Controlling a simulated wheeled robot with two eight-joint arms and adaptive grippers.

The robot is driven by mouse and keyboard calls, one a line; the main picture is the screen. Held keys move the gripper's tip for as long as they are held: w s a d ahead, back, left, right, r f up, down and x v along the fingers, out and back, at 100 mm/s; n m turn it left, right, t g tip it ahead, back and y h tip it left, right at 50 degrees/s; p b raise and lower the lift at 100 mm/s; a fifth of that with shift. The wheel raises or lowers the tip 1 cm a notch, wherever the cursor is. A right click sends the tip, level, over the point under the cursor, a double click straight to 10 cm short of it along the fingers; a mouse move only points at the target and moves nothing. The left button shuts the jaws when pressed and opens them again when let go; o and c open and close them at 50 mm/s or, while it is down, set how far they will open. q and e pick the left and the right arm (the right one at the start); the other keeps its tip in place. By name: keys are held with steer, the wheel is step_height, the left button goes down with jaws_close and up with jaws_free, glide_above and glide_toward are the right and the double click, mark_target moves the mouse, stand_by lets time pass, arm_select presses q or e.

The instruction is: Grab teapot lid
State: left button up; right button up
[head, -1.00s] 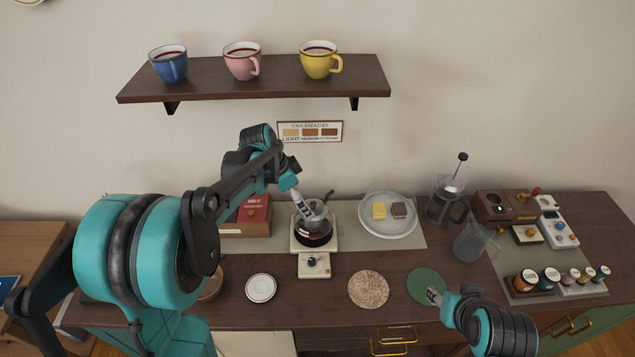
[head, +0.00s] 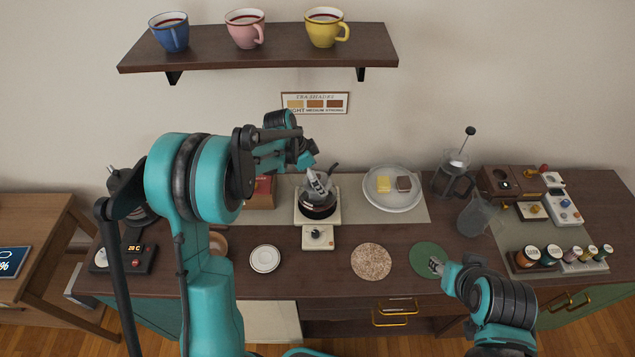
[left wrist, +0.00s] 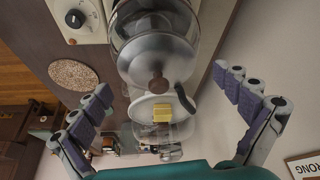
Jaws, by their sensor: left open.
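The teapot is a dark-filled pot (head: 318,211) on a white warmer (head: 320,238) near the middle of the counter. Its pale round lid (left wrist: 158,58) with a brown knob (left wrist: 157,86) shows in the left wrist view. My left gripper (head: 318,186) is directly over the pot and hides much of its top in the head view. In the left wrist view its fingers (left wrist: 166,88) are spread wide to either side of the lid, with nothing between them gripped. My right gripper (head: 436,267) is low over the green round mat (head: 425,252); its jaws are too small to judge.
A plate with yellow and brown pieces (head: 393,203) stands right of the teapot, then a French press (head: 453,180) and a clear pitcher (head: 474,219). A red box (head: 263,190) is close on the left. A shelf with cups (head: 260,48) hangs above.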

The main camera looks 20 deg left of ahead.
arm_select(q)
steer(key=shift+s+r, duration=0.15)
steer(key=shift+s, duration=0.05)
steer(key=c, duration=1.5)
steer(key=shift+s, duration=0.1)
steer(key=shift+c, duration=0.3)
